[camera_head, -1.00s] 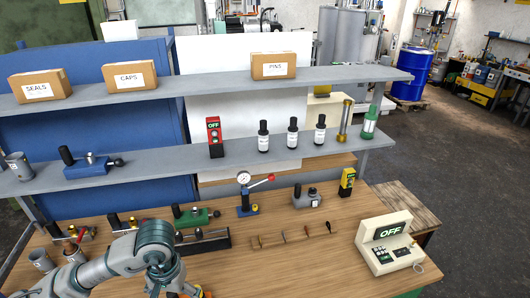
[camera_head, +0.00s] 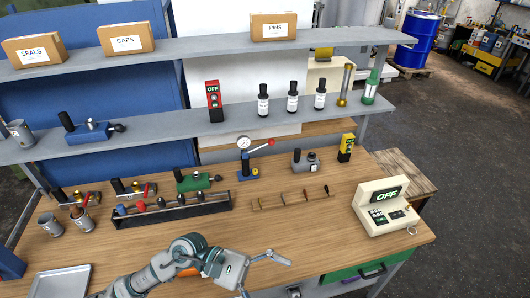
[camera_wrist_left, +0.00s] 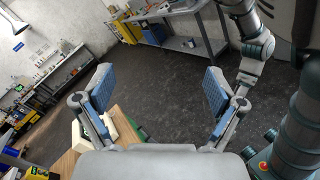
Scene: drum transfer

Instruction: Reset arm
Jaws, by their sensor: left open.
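My left gripper (camera_head: 262,274) reaches over the front edge of the wooden workbench (camera_head: 285,232) in the head view. Its fingers are spread apart with nothing between them. In the left wrist view the two blue-padded fingers (camera_wrist_left: 160,92) are wide apart, with dark floor behind the gap. My left arm comes in low from the left and lies bent above the bench front. My right gripper does not show in the head view. An arm link of mine shows at the upper right of the left wrist view.
A beige OFF device (camera_head: 386,207) stands at the bench's right end. A black rack (camera_head: 172,210) of several knobbed tools is behind my left arm. A metal tray (camera_head: 60,282) lies front left. A gauge press (camera_head: 248,172) stands further back. The bench middle is clear.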

